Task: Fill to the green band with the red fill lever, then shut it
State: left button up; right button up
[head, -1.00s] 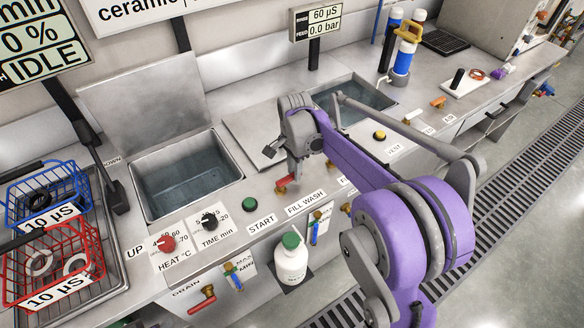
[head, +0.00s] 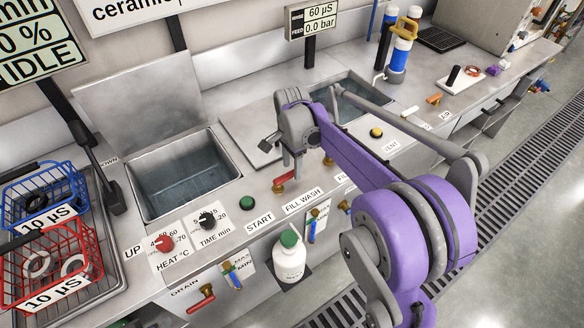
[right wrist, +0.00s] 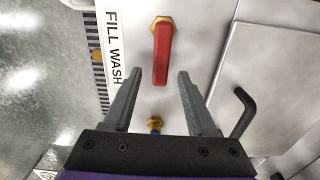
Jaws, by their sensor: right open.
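The red fill lever (head: 285,181) sits on the steel deck beside the FILL WASH label (head: 303,201). In the right wrist view the lever (right wrist: 161,55) points from its brass nut toward the gripper. My right gripper (head: 292,163) is open just above the lever in the head view. In the right wrist view its fingers (right wrist: 156,82) stand on either side of the lever's free end, with gaps on both sides. The wash tank (head: 228,157) holds bluish water. My left gripper is out of view.
A red drain lever (head: 202,299) is on the front panel. A white bottle (head: 290,261) with a green cap stands before it. Heat (head: 164,243) and time (head: 208,219) knobs and a green start button (head: 247,203) lie left of the lever. Two wire baskets are at far left.

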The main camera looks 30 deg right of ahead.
aim_at(292, 174)
notch_tip(292, 174, up, 10)
jog(key=shift+f+p, duration=0.2)
jog(key=shift+p, duration=0.2)
jog(key=s+a+f+n+t+p, duration=0.2)
jog(key=s+a+n, duration=0.3)
jog(key=s+n, duration=0.3)
jog(key=s+a+f+n+t+p, duration=0.2)
jog(key=s+a+n, duration=0.3)
jog(key=s+n, duration=0.4)
jog(key=s+t, duration=0.1)
jog(key=s, duration=0.3)
jog(key=shift+f+p, duration=0.2)
jog(key=shift+p, duration=0.2)
jog(key=shift+s, duration=0.1)
